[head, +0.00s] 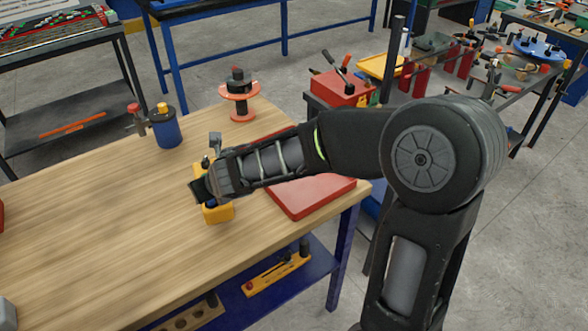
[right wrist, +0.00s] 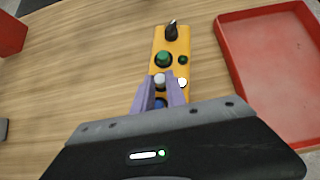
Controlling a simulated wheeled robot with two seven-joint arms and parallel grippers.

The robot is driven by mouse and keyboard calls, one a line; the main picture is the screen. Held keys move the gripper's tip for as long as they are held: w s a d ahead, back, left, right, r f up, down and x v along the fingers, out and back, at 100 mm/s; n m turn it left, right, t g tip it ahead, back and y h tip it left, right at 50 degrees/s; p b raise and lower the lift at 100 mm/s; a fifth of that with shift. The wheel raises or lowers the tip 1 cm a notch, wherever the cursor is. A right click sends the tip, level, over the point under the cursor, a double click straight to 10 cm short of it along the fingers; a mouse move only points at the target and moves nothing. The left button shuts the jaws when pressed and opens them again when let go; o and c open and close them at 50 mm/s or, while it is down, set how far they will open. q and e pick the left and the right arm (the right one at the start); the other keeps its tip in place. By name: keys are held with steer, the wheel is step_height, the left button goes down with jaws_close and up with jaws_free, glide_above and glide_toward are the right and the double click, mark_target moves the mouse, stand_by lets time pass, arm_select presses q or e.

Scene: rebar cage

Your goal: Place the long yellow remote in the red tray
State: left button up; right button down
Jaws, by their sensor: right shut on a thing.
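The long yellow remote (right wrist: 172,50) lies on the wooden table in the right wrist view, with a black knob, green buttons and a white button on its face. In the head view it shows as a yellow piece (head: 217,213) partly hidden under my right gripper (head: 202,190). In the right wrist view my right gripper's purple fingers (right wrist: 160,92) are shut on the remote near its close end. The red tray (right wrist: 270,75) is to the right of the remote, apart from it. In the head view the tray (head: 310,200) is partly hidden by my right arm. My left gripper is not in view.
A blue canister (head: 166,130) and an orange-red spool-like stand (head: 239,98) stand at the table's back. A red object (right wrist: 10,35) is at the wrist view's left edge. The table's left middle (head: 90,215) is clear.

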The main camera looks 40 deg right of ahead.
arm_select(q)
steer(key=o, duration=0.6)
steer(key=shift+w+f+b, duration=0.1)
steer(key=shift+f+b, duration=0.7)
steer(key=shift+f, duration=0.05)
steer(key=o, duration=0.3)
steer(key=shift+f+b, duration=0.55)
steer(key=shift+b, duration=0.05)
arm_select(e)
steer(key=d+r+m+h, duration=0.2)
steer(key=d+r+m, duration=0.1)
steer(key=d, duration=0.8)
steer(key=d+r+m+g+h, duration=0.1)
steer(key=d+r+m+h, duration=0.1)
steer(key=d, duration=0.9)
step_height(320, 180, up, 3)
steer(key=shift+s+f+m+h, duration=0.1)
steer(key=shift+s+m+h, duration=0.25)
steer(key=shift+m, duration=0.25)
